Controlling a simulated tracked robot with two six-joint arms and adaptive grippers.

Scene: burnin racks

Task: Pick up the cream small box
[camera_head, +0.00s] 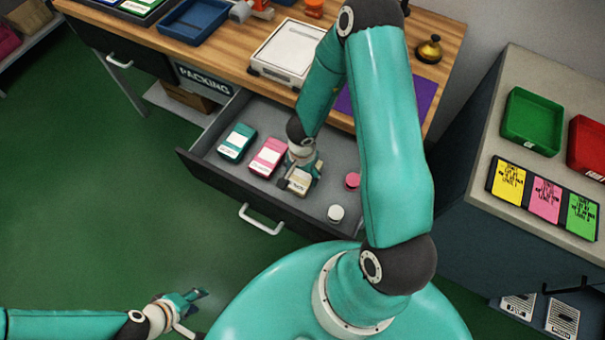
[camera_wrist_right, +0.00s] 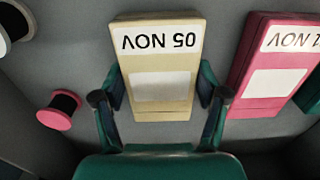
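The cream small box (camera_head: 297,182) lies in the open drawer, its label reading "05 NOV" in the right wrist view (camera_wrist_right: 160,60). My right gripper (camera_head: 302,172) reaches down into the drawer over it and hides part of it in the head view. In the right wrist view its two fingers (camera_wrist_right: 161,88) stand on either side of the box, very close to its sides. Whether both fingers press on it, I cannot tell. The box shows no clear lift off the drawer floor. My left gripper (camera_head: 188,312) is open and empty over the green floor at the lower left.
Left of the cream box in the head view lie a pink box (camera_head: 268,157) and a teal box (camera_head: 237,142). A pink spool (camera_head: 352,180) and a white spool (camera_head: 336,213) are to its right. Drawer walls (camera_head: 225,187) surround them. The wooden worktop (camera_head: 240,49) is behind.

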